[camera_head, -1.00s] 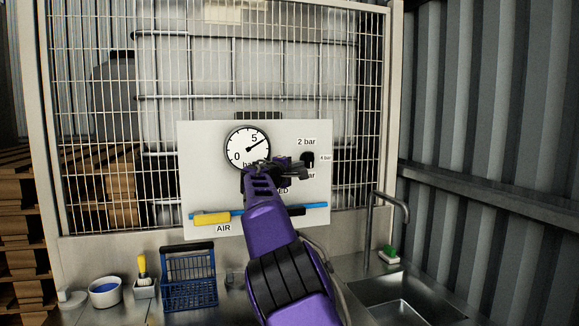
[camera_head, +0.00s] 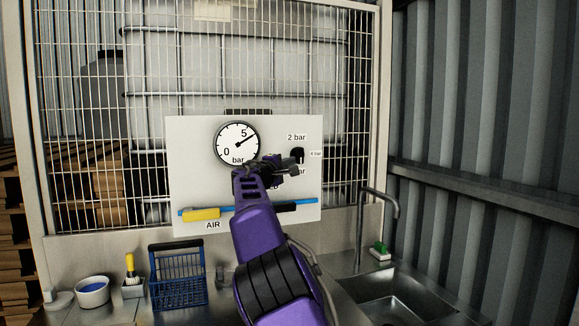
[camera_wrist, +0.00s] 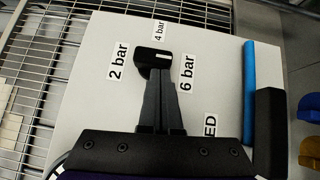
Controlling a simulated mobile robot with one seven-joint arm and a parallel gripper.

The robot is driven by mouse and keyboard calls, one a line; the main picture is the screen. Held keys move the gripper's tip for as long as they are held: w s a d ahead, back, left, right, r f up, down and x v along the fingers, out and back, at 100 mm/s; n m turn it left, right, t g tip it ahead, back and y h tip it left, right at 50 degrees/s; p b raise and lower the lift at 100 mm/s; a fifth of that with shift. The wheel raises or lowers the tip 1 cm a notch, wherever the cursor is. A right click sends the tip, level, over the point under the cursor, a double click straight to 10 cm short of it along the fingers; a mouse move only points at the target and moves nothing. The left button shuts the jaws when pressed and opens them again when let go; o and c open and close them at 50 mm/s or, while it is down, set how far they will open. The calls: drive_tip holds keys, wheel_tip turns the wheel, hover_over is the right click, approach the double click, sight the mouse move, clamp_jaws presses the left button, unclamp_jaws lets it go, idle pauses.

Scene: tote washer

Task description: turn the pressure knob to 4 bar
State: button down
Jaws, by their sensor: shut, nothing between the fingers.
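The black pressure knob (camera_wrist: 146,56) sits on the white panel (camera_wrist: 95,45), partly covered by my fingers. It also shows in the head view (camera_head: 297,154). In the wrist view its bar lies crosswise, with a white mark near the end towards the "6 bar" label (camera_wrist: 187,73). The "4 bar" label (camera_wrist: 159,30) is above it and the "2 bar" label (camera_wrist: 118,61) left of it. My gripper (camera_wrist: 160,76) is shut, its fingertips at the knob's lower edge; whether they touch is unclear. It also shows in the head view (camera_head: 292,164). The gauge (camera_head: 237,144) needle points upper right, past 5.
A blue air line (camera_head: 300,203) with a yellow handle (camera_head: 201,214) crosses the panel below the knob. A blue basket (camera_head: 178,277), a bowl (camera_head: 92,292) and a brush (camera_head: 130,268) stand on the counter. A sink (camera_head: 385,300) with a tall tap (camera_head: 361,225) is at right.

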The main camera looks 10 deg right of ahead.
drive_tip(key=shift+d+f+n+t+b, duration=0.1)
drive_tip(key=shift+f+n+t+b, duration=0.4)
drive_tip(key=shift+b, duration=1)
